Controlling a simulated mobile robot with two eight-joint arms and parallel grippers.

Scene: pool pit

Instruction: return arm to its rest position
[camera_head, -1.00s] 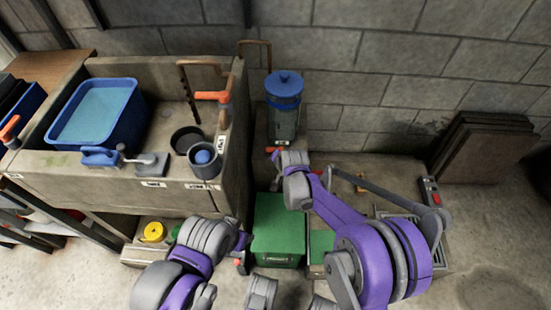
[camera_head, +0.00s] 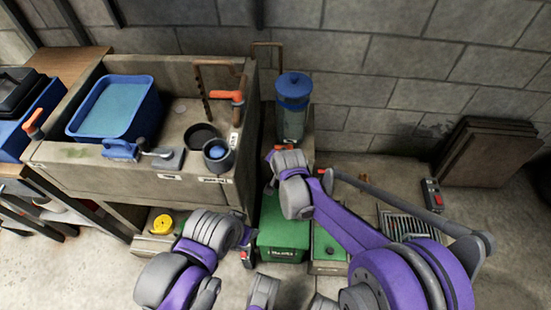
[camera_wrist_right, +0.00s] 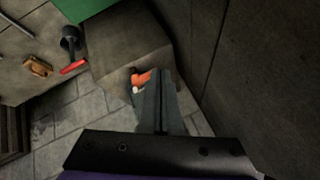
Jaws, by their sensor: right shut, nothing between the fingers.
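My right arm comes in from the right in the head view, with purple and grey links. Its wrist is above the floor between the sink unit and the wall, in front of the blue-lidded canister. My right gripper (camera_wrist_right: 157,76) shows in the right wrist view, with its fingers shut and nothing between them. In the head view its fingers are mostly hidden by the wrist. My left arm (camera_head: 196,246) is folded low in front of the sink unit. The left gripper's fingers cannot be made out clearly.
The concrete sink unit (camera_head: 100,172) holds a blue basin (camera_head: 118,108) and dark cups. The canister (camera_head: 292,110) stands behind. A green box (camera_head: 283,236) sits below the right wrist. A floor grate (camera_head: 402,226) and leaning boards (camera_head: 487,152) are at right. An orange-red item (camera_wrist_right: 142,77) shows near the right fingertips.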

